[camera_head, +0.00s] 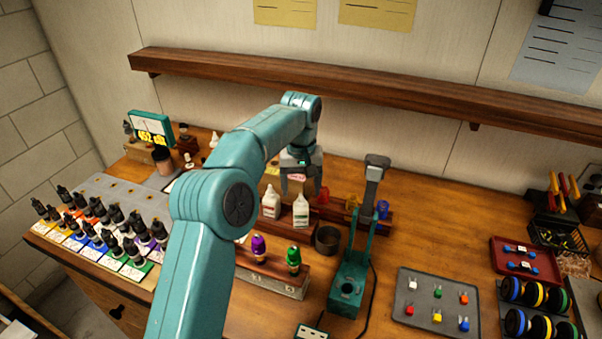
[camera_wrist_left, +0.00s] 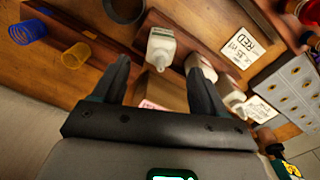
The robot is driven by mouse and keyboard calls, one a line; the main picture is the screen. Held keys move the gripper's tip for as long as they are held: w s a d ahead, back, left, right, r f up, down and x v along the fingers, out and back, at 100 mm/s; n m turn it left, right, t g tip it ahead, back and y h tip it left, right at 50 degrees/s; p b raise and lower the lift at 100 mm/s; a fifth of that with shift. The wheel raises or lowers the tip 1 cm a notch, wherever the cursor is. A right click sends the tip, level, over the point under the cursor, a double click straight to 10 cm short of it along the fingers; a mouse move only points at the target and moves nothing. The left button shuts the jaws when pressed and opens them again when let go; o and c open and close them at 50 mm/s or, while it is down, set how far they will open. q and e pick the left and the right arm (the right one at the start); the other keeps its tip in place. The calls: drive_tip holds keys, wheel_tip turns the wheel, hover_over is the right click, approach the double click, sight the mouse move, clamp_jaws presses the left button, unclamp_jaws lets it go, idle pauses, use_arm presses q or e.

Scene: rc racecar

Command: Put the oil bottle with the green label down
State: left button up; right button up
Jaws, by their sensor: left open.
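The white oil bottle with a greenish label (camera_head: 301,211) stands upright on the wooden rack in the middle of the table. A second white bottle (camera_head: 270,203) stands just left of it. My left gripper (camera_head: 300,187) is open above and behind these bottles, with its fingers pointing down. In the left wrist view, a white bottle (camera_wrist_left: 161,47) shows just beyond and between the open fingertips (camera_wrist_left: 158,72), apart from both. Another white bottle (camera_wrist_left: 203,68) is partly behind the right finger. My right gripper is not in view.
A dark round cup (camera_head: 327,239) and a teal stand (camera_head: 348,285) are right of the bottles. A front block (camera_head: 272,280) holds purple and green pieces. Several dark dropper bottles (camera_head: 110,228) fill the left side. A wooden shelf (camera_head: 400,82) runs along the wall.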

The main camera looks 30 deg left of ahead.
use_arm(q)
wheel_tip(320, 180, up, 5)
drive_tip(key=shift+p, duration=0.4)
idle(0.3)
